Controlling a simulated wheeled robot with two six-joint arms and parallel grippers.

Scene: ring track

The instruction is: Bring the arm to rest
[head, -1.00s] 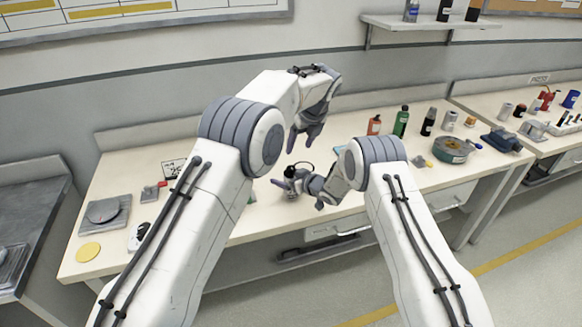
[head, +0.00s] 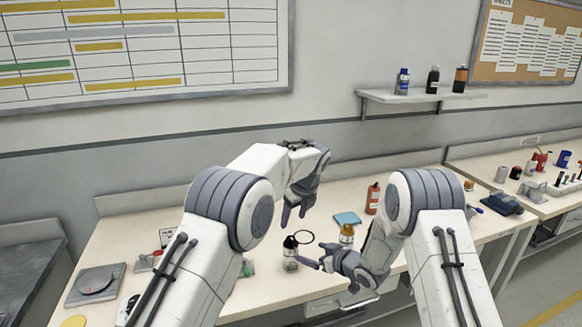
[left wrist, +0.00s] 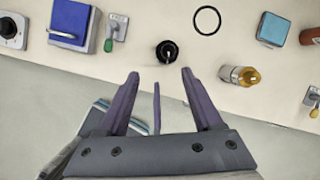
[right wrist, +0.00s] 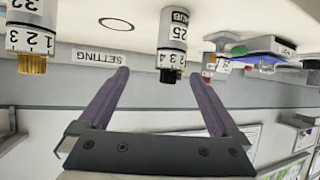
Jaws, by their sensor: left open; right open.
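My left gripper (head: 296,212) is open and empty. It points down above the bench, behind the black-capped bottle (head: 290,253). In the left wrist view its spread fingers (left wrist: 160,74) show with that bottle (left wrist: 167,51) beyond their tips. My right gripper (head: 318,256) is open, low over the bench, its fingers pointing left toward the black-capped bottle, which stands upright on the bench. In the right wrist view nothing is held between the fingers (right wrist: 158,75); the bottle (right wrist: 173,40) shows upside down beyond them.
A black ring (head: 304,237), a teal pad (head: 347,218) and a red bottle (head: 373,198) are on the bench. A scale (head: 95,284) is at left. A wall shelf (head: 420,95) holds bottles.

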